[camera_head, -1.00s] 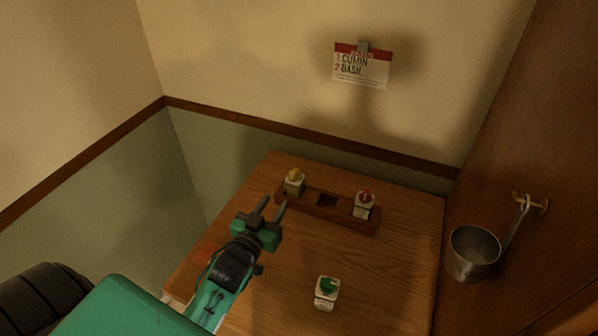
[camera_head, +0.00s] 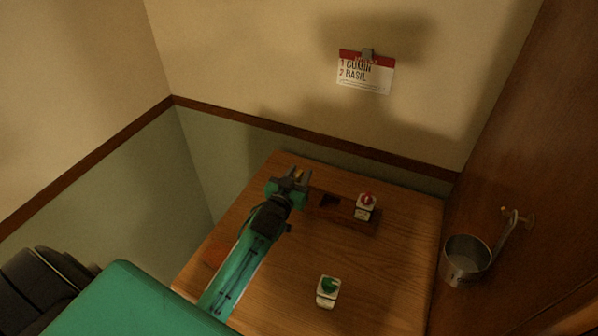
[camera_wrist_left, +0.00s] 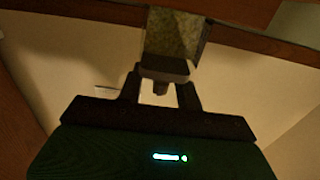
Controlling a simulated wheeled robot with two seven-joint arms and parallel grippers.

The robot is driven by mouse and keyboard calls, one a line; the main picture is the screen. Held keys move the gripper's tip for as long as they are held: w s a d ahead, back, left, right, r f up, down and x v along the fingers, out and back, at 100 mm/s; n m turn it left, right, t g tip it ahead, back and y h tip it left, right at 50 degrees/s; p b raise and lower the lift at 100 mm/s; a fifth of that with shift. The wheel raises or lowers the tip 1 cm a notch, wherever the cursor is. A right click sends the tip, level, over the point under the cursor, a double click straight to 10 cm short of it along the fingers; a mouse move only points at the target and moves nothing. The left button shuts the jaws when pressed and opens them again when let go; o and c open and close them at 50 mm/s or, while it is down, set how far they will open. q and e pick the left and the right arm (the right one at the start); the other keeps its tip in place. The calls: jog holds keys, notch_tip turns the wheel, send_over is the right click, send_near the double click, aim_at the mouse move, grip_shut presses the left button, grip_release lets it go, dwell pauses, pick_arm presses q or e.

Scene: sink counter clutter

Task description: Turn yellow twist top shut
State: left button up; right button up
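The jar with the yellow twist top (camera_head: 299,174) stands at the left end of the wooden rack (camera_head: 343,217), mostly hidden by my left gripper (camera_head: 297,173) in the head view. In the left wrist view, the jar body (camera_wrist_left: 175,35) is speckled yellow-green, and its top (camera_wrist_left: 160,86) looks dark in shadow. Which way the top is turned is hard to tell. My right gripper is not in view.
A red-topped jar (camera_head: 366,206) stands at the rack's right end, beside an empty slot. A green-topped jar (camera_head: 328,290) stands nearer on the table (camera_head: 395,270). A metal pot (camera_head: 466,261) hangs at right.

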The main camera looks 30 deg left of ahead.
pick_arm(q)
jog(key=shift+w, duration=0.1)
grip_shut()
jog(key=shift+h, duration=0.3)
